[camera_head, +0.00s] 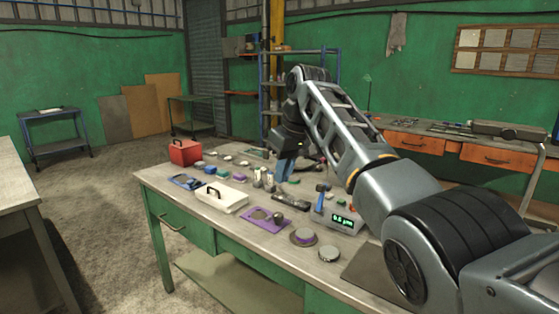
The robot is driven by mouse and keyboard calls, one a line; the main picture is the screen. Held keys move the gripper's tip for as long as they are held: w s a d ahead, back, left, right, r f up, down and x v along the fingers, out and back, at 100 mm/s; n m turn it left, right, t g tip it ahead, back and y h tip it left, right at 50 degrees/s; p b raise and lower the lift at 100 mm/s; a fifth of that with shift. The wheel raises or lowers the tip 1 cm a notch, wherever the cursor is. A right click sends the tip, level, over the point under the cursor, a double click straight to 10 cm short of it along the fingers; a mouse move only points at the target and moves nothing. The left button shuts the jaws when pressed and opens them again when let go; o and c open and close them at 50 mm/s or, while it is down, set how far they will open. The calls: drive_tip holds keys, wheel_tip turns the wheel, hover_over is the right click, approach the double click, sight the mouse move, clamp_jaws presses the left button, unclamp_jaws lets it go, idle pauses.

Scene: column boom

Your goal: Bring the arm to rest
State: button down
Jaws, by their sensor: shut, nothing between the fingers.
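My arm reaches in from the right and arches over the green workbench (154,180). My gripper (284,172) hangs at the arm's far end, pointing down over the bench's back part. Its blue fingers look shut with nothing held. They are small here, and I cannot tell whether the tips touch the bench top or anything near them.
A blue shelf rack (264,95) stands behind.

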drive_tip(key=s+d+f+m+t+y, duration=0.1)
drive_tip(key=s+f, duration=0.2)
drive_tip(key=f, duration=0.9)
drive_tip(key=s+d+f+m+t, duration=0.1)
drive_tip(key=s+f, duration=0.2)
drive_tip(key=f, duration=1)
drive_tip(key=s+d+f+m+t, duration=0.1)
drive_tip(key=s+d+f+t, duration=0.15)
drive_tip(key=s+f, duration=0.55)
drive_tip(key=s+d+f+m+t, duration=0.1)
drive_tip(key=s+d+f, duration=0.2)
drive_tip(key=s+f, duration=0.5)
drive_tip(key=s+d+r+m+t+h, duration=0.1)
drive_tip(key=s+d+r, duration=0.15)
drive_tip(key=s, duration=0.55)
drive_tip(key=s+d+r+m+t, duration=0.1)
drive_tip(key=s+d, duration=0.2)
drive_tip(key=s, duration=0.5)
drive_tip(key=s+d+r+m+t+h, duration=0.1)
drive_tip(key=s+d+r+t, duration=0.15)
drive_tip(key=s, duration=0.55)
drive_tip(key=s+d+r+t, duration=0.1)
drive_tip(key=s+d+r, duration=0.1)
drive_tip(key=s+r, duration=0.6)
drive_tip(key=s+d+r+t+h, duration=0.1)
drive_tip(key=s+d+r, duration=0.2)
drive_tip(key=s+r, duration=0.6)
wheel_tip(320, 180, up, 2)
drive_tip(key=shift+d+r+h, duration=0.2)
drive_tip(key=shift+h, duration=0.1)
